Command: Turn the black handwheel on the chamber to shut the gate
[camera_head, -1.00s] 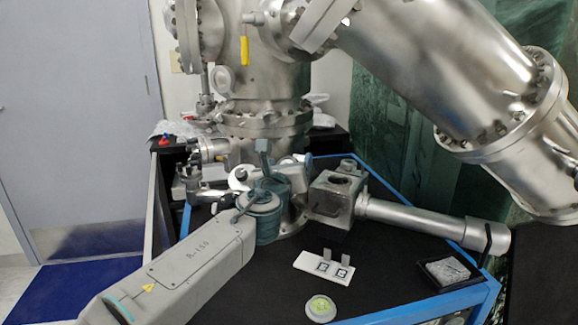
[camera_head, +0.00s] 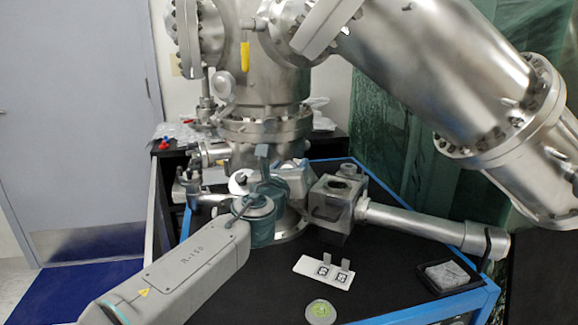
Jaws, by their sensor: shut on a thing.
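The steel chamber (camera_head: 262,85) stands upright at the back, with a yellow-handled lever (camera_head: 244,57) on its front. My arm reaches in from the lower left to the chamber's lower part. My gripper (camera_head: 263,157), at the dark teal end of the arm, is close against the chamber's lower fittings and is shut. Its fingertips are mostly hidden behind my own wrist. The black handwheel is not clearly visible; it is hidden behind my wrist and hand, so how far it has turned cannot be seen.
A steel block (camera_head: 331,213) with a long tube (camera_head: 415,224) runs right across the black, blue-edged table (camera_head: 395,285). A white plate (camera_head: 322,271) and a round green-topped piece (camera_head: 320,312) lie in front. A large steel pipe (camera_head: 440,60) overhangs the right side.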

